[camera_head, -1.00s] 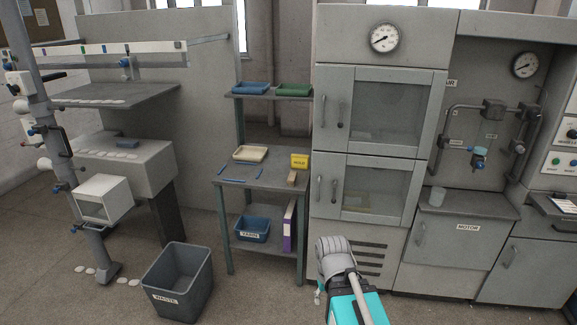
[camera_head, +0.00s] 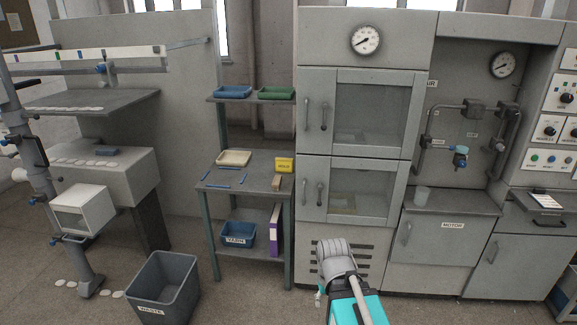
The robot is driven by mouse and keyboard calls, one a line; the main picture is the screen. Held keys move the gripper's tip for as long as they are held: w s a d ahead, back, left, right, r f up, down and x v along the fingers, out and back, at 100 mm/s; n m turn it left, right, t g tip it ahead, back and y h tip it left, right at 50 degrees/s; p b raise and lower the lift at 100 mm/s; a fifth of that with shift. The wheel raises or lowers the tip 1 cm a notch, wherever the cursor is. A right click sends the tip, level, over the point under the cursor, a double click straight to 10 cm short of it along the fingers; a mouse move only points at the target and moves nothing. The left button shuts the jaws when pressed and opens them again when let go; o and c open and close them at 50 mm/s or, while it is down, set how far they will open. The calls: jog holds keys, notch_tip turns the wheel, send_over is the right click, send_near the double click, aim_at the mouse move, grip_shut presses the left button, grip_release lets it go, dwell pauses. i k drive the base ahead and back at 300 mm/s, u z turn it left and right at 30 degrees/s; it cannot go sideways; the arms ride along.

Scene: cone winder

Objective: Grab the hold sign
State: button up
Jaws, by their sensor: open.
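The hold sign (camera_head: 284,165) is a small yellow block with dark lettering. It stands at the back right of the grey rack's middle shelf (camera_head: 232,187), just behind a small tan block (camera_head: 277,183). My arm reaches in from the bottom of the view, right of the rack and in front of the grey cabinet. Only a small part of my gripper (camera_head: 319,294) seems to show beside the arm, low and well apart from the sign. Its fingers are mostly hidden and nothing is seen in them.
A cream tray (camera_head: 234,158) and several blue sticks share the shelf. Blue (camera_head: 233,92) and green (camera_head: 276,93) trays sit above; a blue yarn bin (camera_head: 238,234) and a purple binder (camera_head: 275,230) below. A waste bin (camera_head: 165,290) stands front left. Floor before the rack is clear.

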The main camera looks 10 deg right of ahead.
aim_at(282, 165)
jog(key=z, duration=0.05)
jog(key=i, duration=0.9)
jog(key=u, duration=0.1)
jog(key=k, duration=0.7)
jog(key=u, duration=0.5)
jog(key=i, duration=1.15)
jog(key=u, duration=0.45)
